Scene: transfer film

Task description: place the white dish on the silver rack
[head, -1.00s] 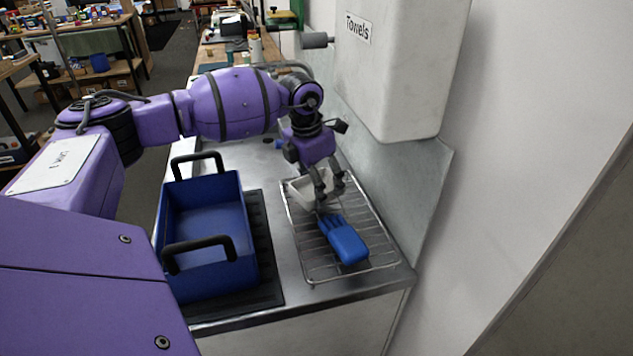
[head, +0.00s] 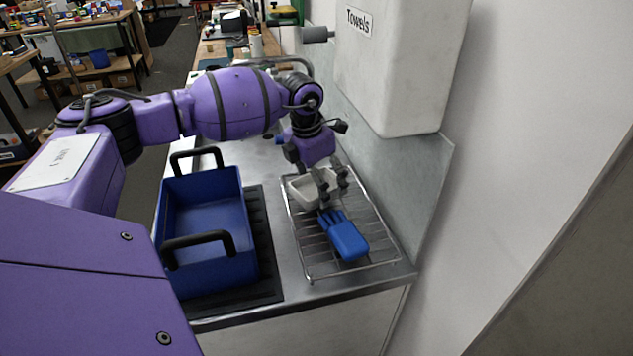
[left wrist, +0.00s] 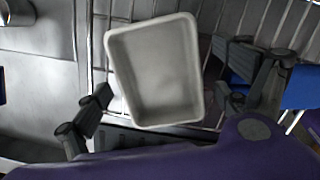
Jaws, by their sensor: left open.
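The white dish (head: 309,190) rests on the silver rack (head: 309,256), toward its back left part. In the left wrist view the dish (left wrist: 156,72) is empty, slightly turned, with rack wires (left wrist: 208,22) showing around it. My left gripper (head: 332,192) is over the dish's right side, fingers pointing down. In the left wrist view my left gripper (left wrist: 165,92) is open, one finger on either side of the dish and apart from it. My right gripper is not in view.
A blue bin (head: 205,262) with black handles stands on a black mat to the left. A white towel dispenser (head: 400,70) hangs above at the right, near the wall.

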